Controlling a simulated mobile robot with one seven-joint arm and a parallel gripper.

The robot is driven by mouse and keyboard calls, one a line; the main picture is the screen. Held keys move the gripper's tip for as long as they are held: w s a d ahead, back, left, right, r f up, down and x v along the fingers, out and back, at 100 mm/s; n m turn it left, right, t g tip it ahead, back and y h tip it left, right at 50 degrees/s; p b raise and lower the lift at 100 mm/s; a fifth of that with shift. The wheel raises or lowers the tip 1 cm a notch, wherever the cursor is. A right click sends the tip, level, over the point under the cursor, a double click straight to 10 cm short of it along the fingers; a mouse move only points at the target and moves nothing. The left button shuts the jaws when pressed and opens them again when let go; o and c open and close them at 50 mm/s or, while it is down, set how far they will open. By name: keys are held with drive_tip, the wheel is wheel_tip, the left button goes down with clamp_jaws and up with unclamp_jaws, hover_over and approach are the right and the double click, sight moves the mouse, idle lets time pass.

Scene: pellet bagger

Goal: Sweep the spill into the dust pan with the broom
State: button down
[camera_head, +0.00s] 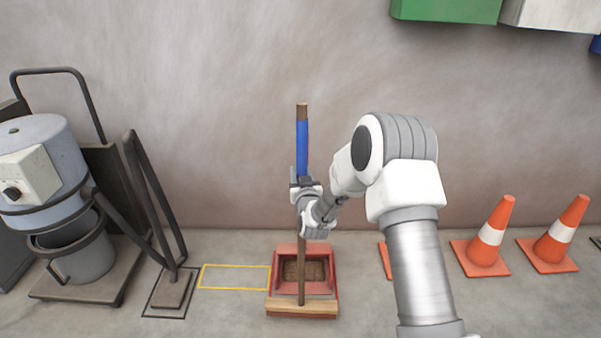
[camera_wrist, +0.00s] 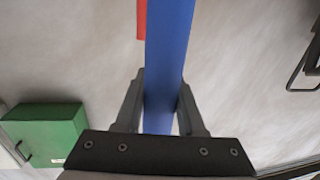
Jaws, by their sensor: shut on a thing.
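The broom stands upright in the head view, with a wooden handle, a blue grip sleeve (camera_head: 302,148) and a wide wooden head (camera_head: 282,309) low at the pan's front edge. My gripper (camera_head: 303,188) is shut on the handle at the lower part of the blue sleeve. The wrist view shows the blue sleeve (camera_wrist: 168,40) between my two fingers (camera_wrist: 162,88). The red dust pan (camera_head: 284,249) lies on the floor behind the broom head. Brown material (camera_head: 290,271) shows inside the pan, partly hidden by the handle. The broom's bristles are not clearly visible.
A yellow outlined rectangle (camera_head: 235,277) on the floor left of the pan looks bare. A grey drum machine (camera_head: 50,165) stands at left. Orange cones (camera_head: 487,240) stand at right. A wall is close behind. A green box (camera_head: 445,10) is high on it.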

sight(300, 170)
drive_tip(key=shift+s+a+r+p, duration=0.2)
drive_tip(key=shift+s+r+p, duration=0.45)
drive_tip(key=shift+s+r, duration=1.4)
drive_tip(key=shift+s+f, duration=0.1)
drive_tip(key=shift+f, duration=0.05)
